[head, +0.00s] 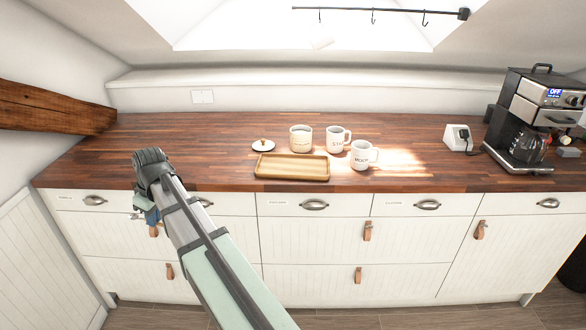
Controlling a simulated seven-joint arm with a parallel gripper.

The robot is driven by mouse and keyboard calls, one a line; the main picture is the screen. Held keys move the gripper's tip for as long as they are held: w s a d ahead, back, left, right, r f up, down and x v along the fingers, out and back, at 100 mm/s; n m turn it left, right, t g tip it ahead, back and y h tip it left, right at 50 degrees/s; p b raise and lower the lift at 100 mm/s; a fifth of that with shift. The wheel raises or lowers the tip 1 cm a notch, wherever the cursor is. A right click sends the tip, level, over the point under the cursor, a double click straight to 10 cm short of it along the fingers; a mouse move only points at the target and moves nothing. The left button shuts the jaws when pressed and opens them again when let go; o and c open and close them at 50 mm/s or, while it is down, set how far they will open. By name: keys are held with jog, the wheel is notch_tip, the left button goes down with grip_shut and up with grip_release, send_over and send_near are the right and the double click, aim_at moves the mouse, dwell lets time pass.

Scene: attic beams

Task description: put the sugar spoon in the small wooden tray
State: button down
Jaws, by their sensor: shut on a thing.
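The small wooden tray (291,177) lies empty near the counter's front edge, in the middle of the head view. My gripper (143,217) is left of it and lower in the picture, in front of the cabinet fronts. It is small and partly hidden by my wrist. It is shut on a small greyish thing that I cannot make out. I cannot clearly see the sugar spoon anywhere. A pale canister (300,140) stands without its lid behind the tray. A round pale lid with a wooden knob (263,146) lies to its left.
Two white lettered mugs, one behind (336,141) and one in front (361,156), stand right of the canister. A coffee machine (531,115) stands at the far right. The wooden counter (190,140) is clear on the left. A sloping beam (50,108) juts in at the left.

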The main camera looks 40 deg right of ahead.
jog(key=s+d+r+m, duration=0.2)
jog(key=d+r+m, duration=0.1)
jog(key=d+r, duration=0.15)
notch_tip(320, 180, up, 6)
jog(key=n, duration=0.6)
send_over(299, 167)
jog(key=s, duration=0.1)
jog(key=shift+d+f, duration=0.15)
jog(key=shift+f, duration=2.4)
jog(key=shift+d+f, duration=0.15)
jog(key=shift+f, duration=2.4)
jog(key=shift+f, duration=0.1)
